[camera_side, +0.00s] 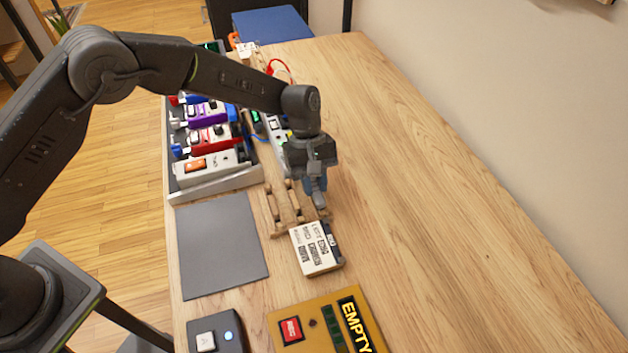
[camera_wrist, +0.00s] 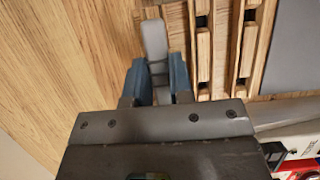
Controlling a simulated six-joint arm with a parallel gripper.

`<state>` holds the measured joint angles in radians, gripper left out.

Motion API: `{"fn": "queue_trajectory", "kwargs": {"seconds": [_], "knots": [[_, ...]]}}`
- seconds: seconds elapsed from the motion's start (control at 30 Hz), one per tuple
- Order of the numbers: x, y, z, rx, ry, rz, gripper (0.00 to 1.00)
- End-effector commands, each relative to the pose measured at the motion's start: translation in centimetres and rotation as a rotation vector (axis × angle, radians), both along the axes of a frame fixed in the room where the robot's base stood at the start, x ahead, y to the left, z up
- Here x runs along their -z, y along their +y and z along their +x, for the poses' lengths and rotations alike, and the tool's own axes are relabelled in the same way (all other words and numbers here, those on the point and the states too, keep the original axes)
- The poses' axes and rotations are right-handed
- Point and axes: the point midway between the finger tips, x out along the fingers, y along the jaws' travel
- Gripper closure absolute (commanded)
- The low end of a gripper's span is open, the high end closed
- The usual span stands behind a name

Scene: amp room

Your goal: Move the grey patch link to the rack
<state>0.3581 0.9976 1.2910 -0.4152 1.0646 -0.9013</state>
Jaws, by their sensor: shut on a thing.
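My gripper (camera_side: 315,184) points down over the table, to the right of the wooden slotted rack (camera_side: 283,212). It is shut on the grey patch link (camera_side: 320,200), a smooth, rounded grey piece. In the wrist view the link (camera_wrist: 155,40) sticks out from between the blue fingers (camera_wrist: 155,80). The rack's wooden rails (camera_wrist: 203,45) run beside the link on its right there. I cannot tell whether the link touches the rack or the table.
A white labelled box (camera_side: 312,250) stands close in front of the rack. A grey mat (camera_side: 222,245) lies left of it. A tray of colored pedals (camera_side: 212,185) is behind. A yellow "EMPTY" panel (camera_side: 310,340) is at the front. The table's right side is clear.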

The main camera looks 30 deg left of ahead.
Motion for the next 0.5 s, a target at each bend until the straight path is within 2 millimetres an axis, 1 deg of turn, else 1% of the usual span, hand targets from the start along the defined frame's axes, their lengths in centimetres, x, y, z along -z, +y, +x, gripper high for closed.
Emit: {"fn": "queue_trajectory", "kwargs": {"seconds": [0.13, 0.17, 0.4, 0.47, 0.5], "knots": [[-0.02, -0.01, 0.01, 0.000, 0.000, 0.000, 1.00], [-0.02, -0.01, 0.01, 0.000, 0.000, 0.000, 0.78], [-0.03, -0.01, 0.01, 0.000, 0.000, 0.000, 0.55], [-0.03, -0.01, 0.01, 0.000, 0.000, 0.000, 0.50], [-0.03, -0.01, 0.01, 0.000, 0.000, 0.000, 0.50]]}}
